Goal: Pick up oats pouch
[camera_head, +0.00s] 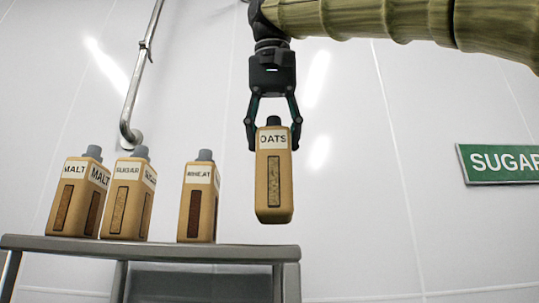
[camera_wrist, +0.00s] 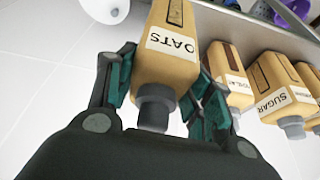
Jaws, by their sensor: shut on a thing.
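The oats pouch (camera_head: 273,180) is a tan bottle-like container with a dark cap and a white OATS label. My gripper (camera_head: 272,130) is shut on it near the top, one finger on each side. The pouch hangs nearly upright in the air, above the right end of the grey table. In the wrist view the oats pouch (camera_wrist: 165,65) lies between the fingers of my gripper (camera_wrist: 162,95), its cap towards the palm.
On the grey table (camera_head: 150,247) stand the wheat pouch (camera_head: 198,200), the sugar pouch (camera_head: 130,195) and the malt pouch (camera_head: 78,195), left of the held pouch. A green SUGAR sign (camera_head: 500,163) is on the right wall. A metal pipe (camera_head: 140,75) runs down the wall behind.

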